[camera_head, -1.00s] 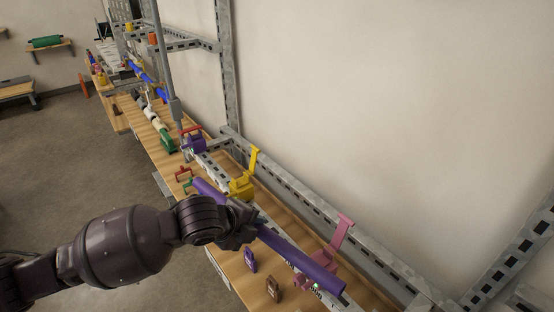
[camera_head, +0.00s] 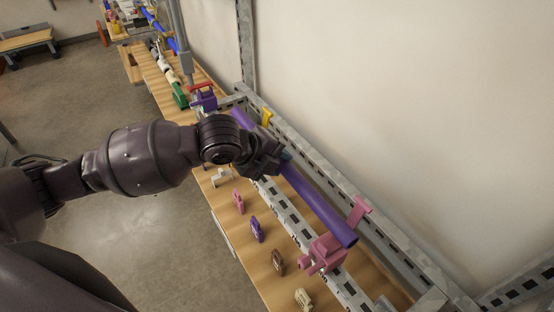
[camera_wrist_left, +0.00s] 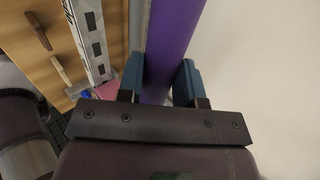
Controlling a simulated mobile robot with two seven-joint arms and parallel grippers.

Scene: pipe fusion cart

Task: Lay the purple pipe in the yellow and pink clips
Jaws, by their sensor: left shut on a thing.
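The purple pipe (camera_head: 318,201) is held in my left gripper (camera_head: 283,160), which is shut around it near its middle. In the wrist view the pipe (camera_wrist_left: 172,38) runs between the two blue-grey fingers (camera_wrist_left: 160,80). The pipe's near end is over or beside the pink clip (camera_head: 325,251), whose lever (camera_head: 359,211) stands up; I cannot tell whether they touch. The yellow clip (camera_head: 267,117) shows only its raised lever; my gripper and the pipe hide the rest. My right gripper is not in view.
A slotted metal rail (camera_head: 294,213) runs along the wooden bench (camera_head: 248,268). Several small coloured clips, including a purple one (camera_head: 256,229) and a brown one (camera_head: 278,262), stand along its front edge. A metal frame and wall lie behind. A purple clip with a red handle (camera_head: 203,97) is farther back.

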